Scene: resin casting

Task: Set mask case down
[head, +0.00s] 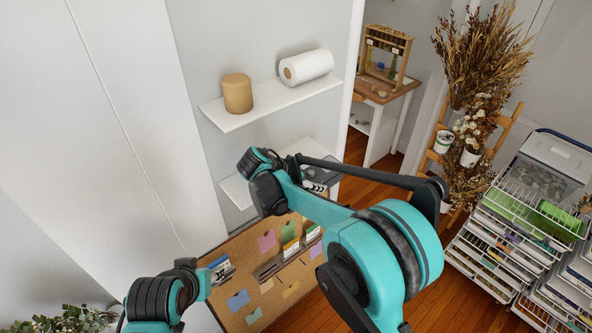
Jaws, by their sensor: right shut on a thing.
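My right arm reaches across the middle of the head view to the lower white shelf (235,190) on the wall. My right gripper (315,187) is at the right end of that shelf, partly hidden behind my arm. It is shut on a dark grey case (327,174), which appears to be the mask case; only a small part shows. I cannot tell whether the case touches the shelf. My left arm shows at the bottom left, and its gripper is not in view.
The upper shelf (262,110) holds a tan cylinder (237,93) and a white roll (306,67). A corkboard (235,321) with notes is below. A wire drawer rack (485,262) and dried plants (480,55) stand at the right. The lower shelf's left part is bare.

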